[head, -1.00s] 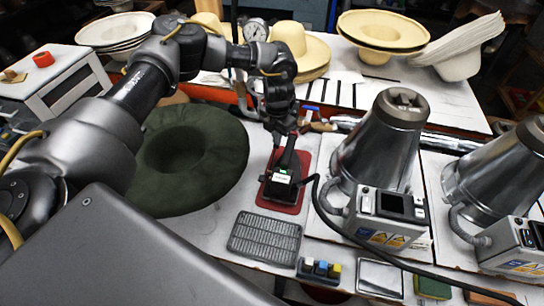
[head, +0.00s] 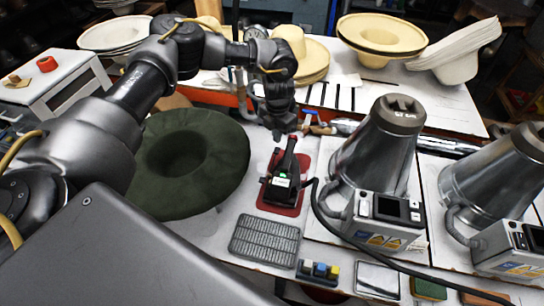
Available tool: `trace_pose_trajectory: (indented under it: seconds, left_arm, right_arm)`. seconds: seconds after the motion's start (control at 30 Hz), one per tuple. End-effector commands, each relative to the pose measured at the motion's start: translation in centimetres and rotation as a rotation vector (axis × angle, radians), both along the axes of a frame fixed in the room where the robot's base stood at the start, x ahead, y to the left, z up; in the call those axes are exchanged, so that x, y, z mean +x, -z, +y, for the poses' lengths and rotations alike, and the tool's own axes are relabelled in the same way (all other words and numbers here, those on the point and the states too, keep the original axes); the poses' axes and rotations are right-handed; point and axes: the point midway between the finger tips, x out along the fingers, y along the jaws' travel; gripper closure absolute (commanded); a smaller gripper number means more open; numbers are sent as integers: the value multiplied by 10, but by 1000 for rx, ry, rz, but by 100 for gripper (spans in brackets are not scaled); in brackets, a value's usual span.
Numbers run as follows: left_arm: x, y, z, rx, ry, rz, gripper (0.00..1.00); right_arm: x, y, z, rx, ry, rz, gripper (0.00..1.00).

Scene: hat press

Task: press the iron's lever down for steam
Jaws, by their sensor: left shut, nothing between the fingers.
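The iron (head: 284,187) is black with a small green light and sits on a red mat (head: 301,167). Its handle points away from me and ends in a red tip (head: 292,139), which may be the lever; I cannot tell how far down it is. My left gripper (head: 279,137) is shut and empty, just above and beside the handle's far end. I cannot tell whether it touches the handle. My right gripper is not in view.
A dark green felt hat (head: 187,160) lies left of the iron. A ridged grey pad (head: 265,240) lies in front of it. A metal steamer cone (head: 384,145) stands to the right, and a black cable (head: 345,242) curves past the iron.

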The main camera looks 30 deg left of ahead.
Motion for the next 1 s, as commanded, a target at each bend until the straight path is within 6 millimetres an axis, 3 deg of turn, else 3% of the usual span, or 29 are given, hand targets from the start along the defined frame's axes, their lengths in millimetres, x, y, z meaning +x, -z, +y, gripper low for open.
trace_pose_trajectory:
  seconds: [0.37, 1.0]
  left_arm:
    - [0, -34, 0, 0, 0, 0, 100]
    - [0, -41, 0, 0, 0, -1, 100]
  right_arm:
    - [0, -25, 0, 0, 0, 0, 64]
    - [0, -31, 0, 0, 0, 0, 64]
